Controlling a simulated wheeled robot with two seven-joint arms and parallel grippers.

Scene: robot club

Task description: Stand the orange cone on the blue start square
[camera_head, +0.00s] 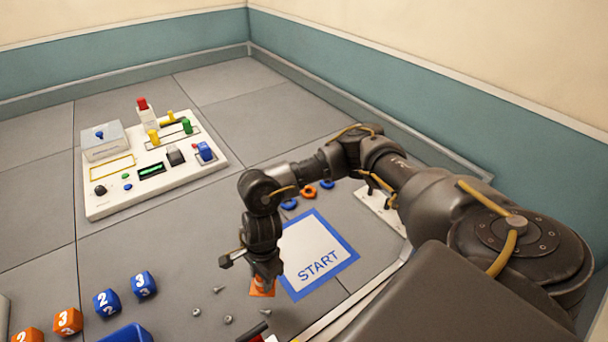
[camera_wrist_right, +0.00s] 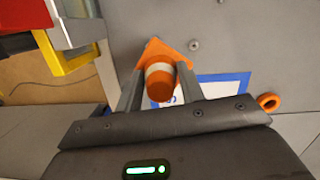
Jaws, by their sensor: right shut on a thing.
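The orange cone (camera_wrist_right: 160,79) has a white band and a square orange base. My right gripper (camera_wrist_right: 161,72) is shut on it, with a finger on each side. In the head view, my right gripper (camera_head: 264,275) hides most of the cone (camera_head: 261,289); only a bit of orange shows low down. The blue-bordered START square (camera_head: 319,254) lies just right of the cone, with a white middle. Part of it also shows behind the cone in the wrist view. I cannot tell whether the base touches the floor. My left gripper is not in view.
A white panel (camera_head: 140,196) with knobs and switches stands at back left. Numbered blue and orange cubes (camera_head: 107,302) and a blue bin (camera_head: 128,334) are at lower left. Several loose screws or nuts (camera_head: 228,319) lie near the cone. Rings (camera_head: 309,192) lie beyond the square.

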